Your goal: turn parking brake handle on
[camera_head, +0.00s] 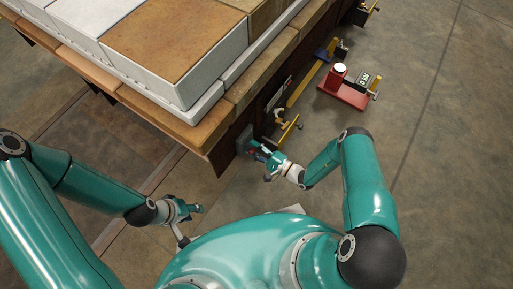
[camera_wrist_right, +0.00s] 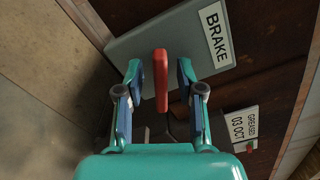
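The red brake handle (camera_wrist_right: 161,82) stands out from a grey plate (camera_wrist_right: 152,42) with a white label (camera_wrist_right: 216,35) reading "BRAKE". My right gripper (camera_wrist_right: 159,70) is open, one finger on each side of the handle, with a visible gap on both sides. In the head view my right gripper (camera_head: 256,149) is at the grey plate (camera_head: 244,138) on the side of the cart; the handle is small and mostly hidden there. My left gripper (camera_head: 194,209) is away from the cart, low over the floor; its fingers are too small to tell open from shut.
The floor further right is clear.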

